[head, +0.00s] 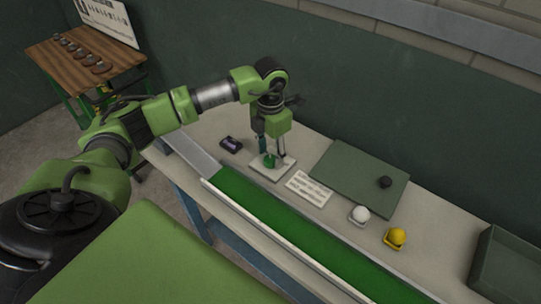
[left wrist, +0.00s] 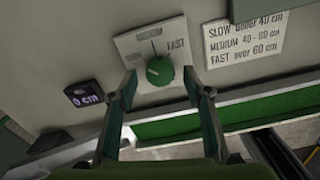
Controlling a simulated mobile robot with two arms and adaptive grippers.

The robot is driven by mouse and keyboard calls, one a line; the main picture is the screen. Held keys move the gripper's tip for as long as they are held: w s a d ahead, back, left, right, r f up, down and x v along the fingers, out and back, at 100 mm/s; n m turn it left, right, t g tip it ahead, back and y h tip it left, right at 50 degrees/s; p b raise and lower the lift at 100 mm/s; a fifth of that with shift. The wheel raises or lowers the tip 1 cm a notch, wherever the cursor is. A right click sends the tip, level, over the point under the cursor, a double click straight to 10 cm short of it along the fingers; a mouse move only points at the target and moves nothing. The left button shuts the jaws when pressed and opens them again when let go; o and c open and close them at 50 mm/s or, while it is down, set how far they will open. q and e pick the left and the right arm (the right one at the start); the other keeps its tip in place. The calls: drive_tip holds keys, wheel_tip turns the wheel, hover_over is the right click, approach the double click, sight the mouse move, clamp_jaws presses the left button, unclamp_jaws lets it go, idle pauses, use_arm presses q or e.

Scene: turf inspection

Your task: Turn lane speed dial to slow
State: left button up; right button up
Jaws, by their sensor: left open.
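The lane speed dial is a round green knob (head: 269,161) on a white plate (head: 283,171) on the bench. In the left wrist view the knob (left wrist: 160,71) sits on its plate (left wrist: 133,44), with the word FAST at its right. Other plate labels cannot be read, and the knob's setting is not clear. My left gripper (head: 271,154) points down over the dial. In the left wrist view its fingers (left wrist: 160,82) are open, one on each side of the knob, and contact cannot be made out. My right gripper is out of view.
A small display (left wrist: 84,94) reads 0 cm. A card (head: 309,188) lists slow, medium and fast distances. The green turf lane (head: 290,232) runs along the bench front. A white ball (head: 360,213), a yellow ball (head: 396,236) and a green board (head: 350,175) lie rightward.

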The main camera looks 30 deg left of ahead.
sight(270, 159)
use_arm(q)
wheel_tip(270, 159, up, 11)
drive_tip(key=shift+f, duration=0.15)
idle(0.6)
